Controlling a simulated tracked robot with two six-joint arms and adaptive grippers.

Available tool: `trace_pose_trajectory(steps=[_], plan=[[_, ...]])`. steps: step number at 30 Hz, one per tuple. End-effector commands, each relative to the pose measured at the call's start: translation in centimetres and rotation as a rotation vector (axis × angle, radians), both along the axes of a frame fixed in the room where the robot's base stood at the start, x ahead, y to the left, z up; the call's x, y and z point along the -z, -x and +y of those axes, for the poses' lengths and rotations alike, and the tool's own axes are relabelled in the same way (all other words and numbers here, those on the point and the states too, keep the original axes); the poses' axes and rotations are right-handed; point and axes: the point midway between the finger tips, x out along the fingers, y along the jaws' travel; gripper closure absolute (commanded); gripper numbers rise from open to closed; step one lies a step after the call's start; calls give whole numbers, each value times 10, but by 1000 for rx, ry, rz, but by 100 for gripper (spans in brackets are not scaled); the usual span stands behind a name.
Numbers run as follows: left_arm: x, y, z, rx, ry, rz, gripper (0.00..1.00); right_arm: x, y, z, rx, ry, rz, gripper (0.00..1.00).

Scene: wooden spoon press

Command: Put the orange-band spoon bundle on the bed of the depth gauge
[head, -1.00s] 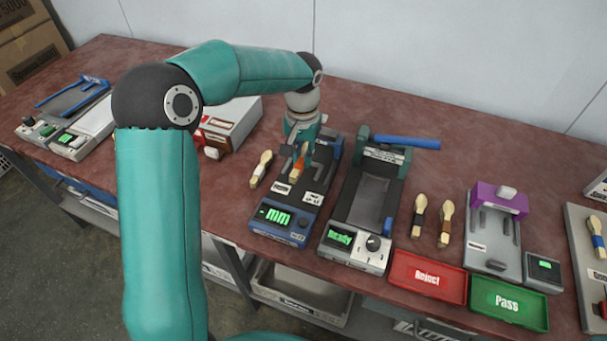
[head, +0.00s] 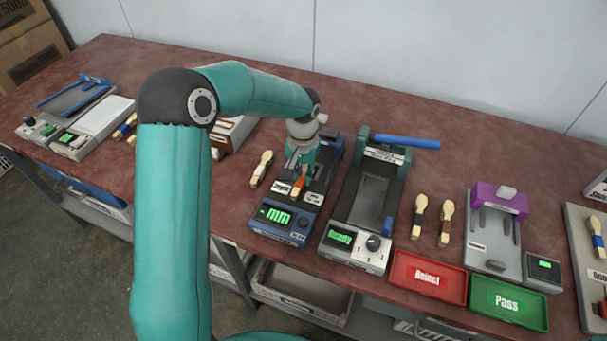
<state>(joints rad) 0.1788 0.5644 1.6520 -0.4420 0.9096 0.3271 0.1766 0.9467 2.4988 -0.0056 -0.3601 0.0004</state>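The depth gauge (head: 281,221) is the blue device with a green "mm" display, left of centre on the bench. My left gripper (head: 301,170) points down over its bed and looks shut around the orange-band spoon bundle (head: 299,186). The bundle lies lengthwise along the bed, low over it or touching it; I cannot tell which. The gripper hides the bundle's far part and much of the bed. My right gripper is not in view.
A pale spoon bundle (head: 262,168) lies just left of the gauge. A press (head: 358,230) showing "Ready" stands close on the right. Two more bundles, a red Reject tray (head: 428,278), a green Pass tray (head: 508,303) and a purple-topped fixture (head: 495,240) are further right.

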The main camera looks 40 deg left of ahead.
Motion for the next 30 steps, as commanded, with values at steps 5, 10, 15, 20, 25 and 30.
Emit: trace_pose_trajectory(steps=[5,10,15,20,25,30], plan=[[0,0,0,0,0,0,60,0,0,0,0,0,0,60],[0,0,0,0,0,0,60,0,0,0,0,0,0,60],[-4,0,0,-1,0,-1,60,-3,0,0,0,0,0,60],[-22,-1,1,-2,-1,-4,60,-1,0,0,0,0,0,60],[-55,-1,1,-1,-1,-6,60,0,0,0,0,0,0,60],[-89,-1,1,-1,0,-5,60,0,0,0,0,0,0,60]])
